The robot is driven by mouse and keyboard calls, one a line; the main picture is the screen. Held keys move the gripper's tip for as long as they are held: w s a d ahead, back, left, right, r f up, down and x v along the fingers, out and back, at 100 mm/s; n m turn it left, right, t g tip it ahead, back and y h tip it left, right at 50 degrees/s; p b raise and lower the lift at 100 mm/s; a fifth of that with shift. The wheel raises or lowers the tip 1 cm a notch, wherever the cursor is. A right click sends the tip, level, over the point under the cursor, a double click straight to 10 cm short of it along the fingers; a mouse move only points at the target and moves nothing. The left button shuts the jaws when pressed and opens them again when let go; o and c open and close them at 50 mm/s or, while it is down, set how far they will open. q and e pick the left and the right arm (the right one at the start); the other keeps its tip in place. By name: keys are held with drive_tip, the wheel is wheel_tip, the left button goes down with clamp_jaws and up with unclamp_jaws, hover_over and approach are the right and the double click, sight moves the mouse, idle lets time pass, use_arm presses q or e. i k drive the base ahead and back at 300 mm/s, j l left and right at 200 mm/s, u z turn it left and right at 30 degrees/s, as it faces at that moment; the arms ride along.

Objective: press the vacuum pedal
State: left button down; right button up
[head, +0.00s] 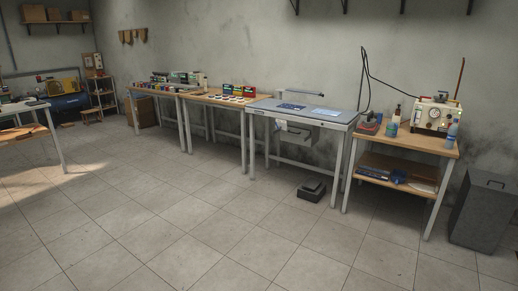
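A dark foot pedal (311,189) sits on the tiled floor, low and box-shaped. It lies below the front of the grey-topped table (333,117), near that table's right front leg. It is small in the head view, and I cannot tell whether its top plate is pressed down. Neither of my grippers shows in the head view.
A wooden bench (404,141) with a gauge machine (434,117) stands right of the grey-topped table, and a dark bin (482,211) stands at far right. Wooden benches (215,98) run left along the wall. The tiled floor (190,225) in front is clear.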

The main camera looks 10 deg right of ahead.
sight(312, 183)
drive_tip(key=i+l+z, duration=0.1)
drive_tip(key=i+z, duration=0.2)
drive_tip(key=i, duration=0.75)
drive_tip(key=i+j+z, duration=0.25)
drive_tip(key=i, duration=0.85)
drive_tip(key=i+z, duration=0.3)
drive_tip(key=i, duration=0.25)
drive_tip(key=i+j+z, duration=0.35)
drive_tip(key=i, duration=0.2)
drive_tip(key=i+j+z, duration=0.3)
drive_tip(key=i, duration=0.25)
drive_tip(key=i+j+z, duration=0.3)
drive_tip(key=i, duration=0.25)
